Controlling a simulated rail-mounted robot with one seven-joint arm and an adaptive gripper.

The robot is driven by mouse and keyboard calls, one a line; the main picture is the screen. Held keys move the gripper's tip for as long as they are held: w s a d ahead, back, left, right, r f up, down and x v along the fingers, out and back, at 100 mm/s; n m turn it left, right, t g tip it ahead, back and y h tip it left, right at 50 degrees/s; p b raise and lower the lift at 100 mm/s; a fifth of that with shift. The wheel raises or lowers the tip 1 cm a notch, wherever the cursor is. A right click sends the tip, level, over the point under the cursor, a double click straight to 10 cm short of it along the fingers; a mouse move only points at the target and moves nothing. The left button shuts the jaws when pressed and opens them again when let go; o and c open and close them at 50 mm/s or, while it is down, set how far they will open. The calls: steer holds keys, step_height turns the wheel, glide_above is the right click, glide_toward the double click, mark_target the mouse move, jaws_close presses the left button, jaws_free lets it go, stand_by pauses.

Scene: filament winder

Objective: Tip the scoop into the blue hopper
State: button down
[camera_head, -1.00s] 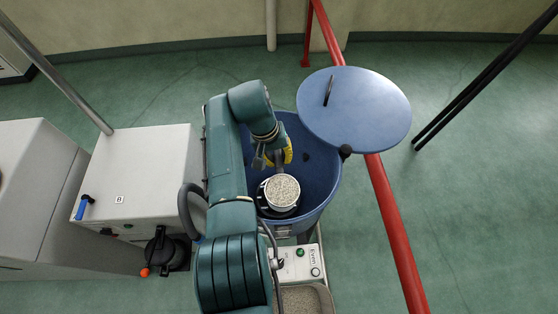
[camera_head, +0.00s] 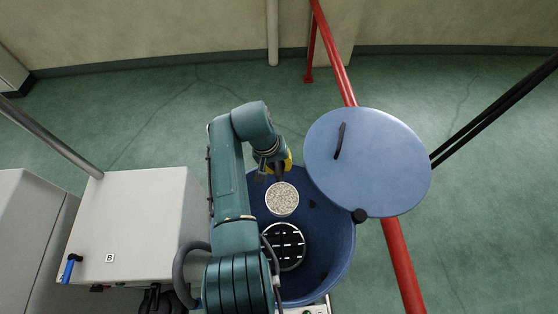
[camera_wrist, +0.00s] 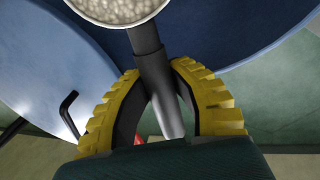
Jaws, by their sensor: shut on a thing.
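The scoop (camera_head: 282,198) is full of pale granules and looks level. It hangs over the back part of the open blue hopper (camera_head: 338,255). My gripper (camera_head: 278,168) has yellow fingers and is at the hopper's back side. In the wrist view, my gripper (camera_wrist: 163,105) is shut on the scoop's dark handle (camera_wrist: 148,50), and the scoop's pale bowl with granules (camera_wrist: 118,8) shows at the top. A round black grid with white slots (camera_head: 284,246) lies inside the hopper, nearer the front than the scoop. My arm covers the hopper's left part.
The hopper's round blue lid (camera_head: 368,162) stands swung open at the back right, close to the scoop. A red rail (camera_head: 402,268) runs behind it. A grey cabinet marked B (camera_head: 130,220) with a blue-handled lever (camera_head: 68,270) stands left.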

steer(key=shift+f+t+p, duration=0.5)
steer(key=shift+f+p, duration=0.05)
steer(key=shift+p, duration=0.15)
steer(key=shift+t+p, duration=0.3)
steer(key=shift+p, duration=0.2)
steer(key=shift+r, duration=0.15)
